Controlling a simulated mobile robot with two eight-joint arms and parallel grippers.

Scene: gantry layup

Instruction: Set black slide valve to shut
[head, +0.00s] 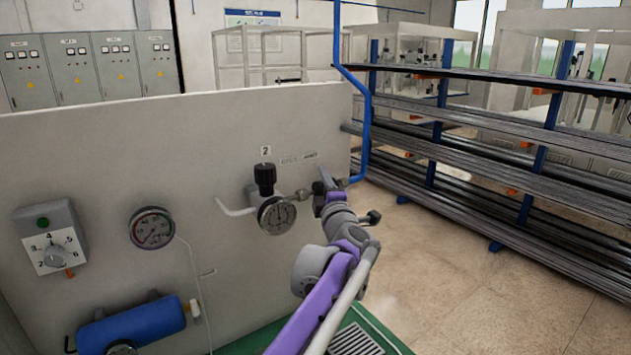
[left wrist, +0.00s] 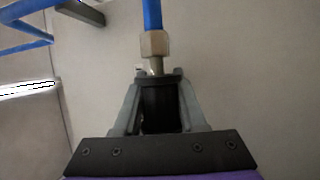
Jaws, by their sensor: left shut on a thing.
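The black slide valve shows in the left wrist view as a dark sleeve (left wrist: 160,106) just below a brass-coloured hex fitting (left wrist: 154,43) on the blue pipe. My left gripper (left wrist: 158,80) is shut on this sleeve, with one grey finger on each side. In the head view my left gripper (head: 324,186) is at the panel's right side, by the lower end of the blue pipe (head: 367,130). The gripper hides the valve there, and I cannot read the valve's position. My right gripper is not in view.
On the panel (head: 220,130), left of my gripper, are a black-knobbed regulator (head: 265,179) with a gauge (head: 277,215), another gauge (head: 152,228), a dial box (head: 51,240) and a blue cylinder (head: 130,322). A rack of long bars (head: 480,150) stands right; floor before it is clear.

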